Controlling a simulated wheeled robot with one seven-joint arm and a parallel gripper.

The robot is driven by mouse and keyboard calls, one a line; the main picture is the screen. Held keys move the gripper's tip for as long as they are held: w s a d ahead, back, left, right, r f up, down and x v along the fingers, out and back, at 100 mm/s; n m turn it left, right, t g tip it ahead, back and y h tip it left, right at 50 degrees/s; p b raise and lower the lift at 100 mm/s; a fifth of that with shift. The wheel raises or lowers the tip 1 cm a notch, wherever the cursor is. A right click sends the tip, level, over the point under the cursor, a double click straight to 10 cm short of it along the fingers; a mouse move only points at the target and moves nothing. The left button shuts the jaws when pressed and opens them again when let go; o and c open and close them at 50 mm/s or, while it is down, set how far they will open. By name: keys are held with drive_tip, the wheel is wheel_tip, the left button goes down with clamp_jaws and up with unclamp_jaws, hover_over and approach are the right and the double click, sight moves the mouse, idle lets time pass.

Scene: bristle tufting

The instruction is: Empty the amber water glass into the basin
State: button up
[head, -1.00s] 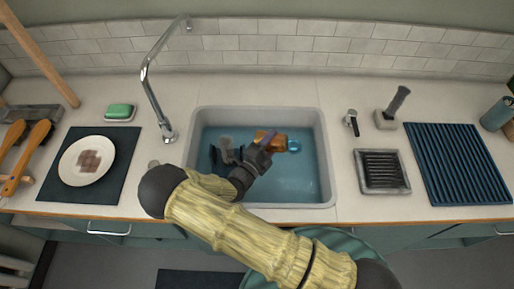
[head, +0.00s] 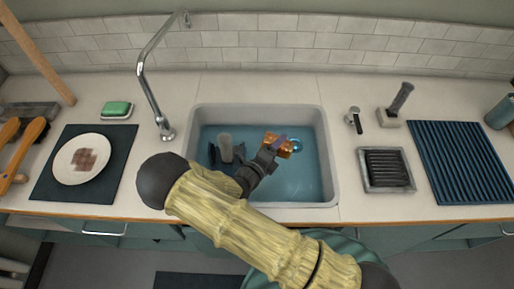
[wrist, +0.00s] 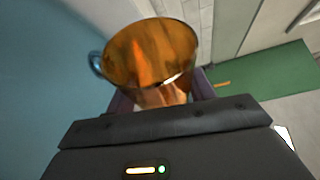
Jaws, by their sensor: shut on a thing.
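The amber water glass (head: 286,151) is over the sink basin (head: 326,185) in the head view, tipped over well away from upright. My gripper (head: 274,150) is shut on it. In the wrist view the see-through amber glass (wrist: 150,50) sits between the two purplish fingers of my gripper (wrist: 160,95). I cannot tell whether any water is left in it. The basin floor is blue, and part of it is hidden by my arm.
A small blue round thing (head: 297,146) shows beside the glass. A grey upright thing (head: 225,147) and dark pieces stand in the basin's left part. The chrome tap (head: 147,80) rises at the basin's back left. A plate (head: 83,159) lies left, a ribbed blue mat (head: 460,165) right.

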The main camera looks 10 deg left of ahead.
sight(281, 152)
drive_tip(key=shift+d+f+m+b, duration=0.3)
drive_tip(key=shift+d+m+b, duration=0.15)
drive_tip(key=shift+m, duration=0.05)
drive_tip(key=shift+d+f+m+g+y+b, duration=0.2)
drive_tip(key=shift+f+m+g+y+b, duration=0.2)
drive_tip(key=shift+f+m+b, duration=0.55)
drive_tip(key=shift+r, duration=0.45)
drive_tip(key=shift+f+m+g+y+p, duration=0.4)
drive_tip(key=shift+f+m+y+p, duration=0.35)
drive_tip(key=shift+m, duration=0.3)
drive_tip(key=d+m+y+p, duration=0.1)
drive_tip(key=d+f+m+y, duration=0.1)
drive_tip(key=m, duration=0.1)
drive_tip(key=shift+d+f+p, duration=0.15)
drive_tip(key=shift+d+p, duration=0.05)
drive_tip(key=shift+p, duration=0.15)
drive_tip(key=shift+d+f+m+g+y+p, duration=0.2)
drive_tip(key=shift+d+m+y, duration=0.3)
drive_tip(key=shift+m, duration=0.35)
drive_tip(key=shift+d+r+m+g+y+p, duration=0.1)
drive_tip(key=shift+d+m+y+p, duration=0.25)
drive_tip(key=shift+d+m, duration=0.35)
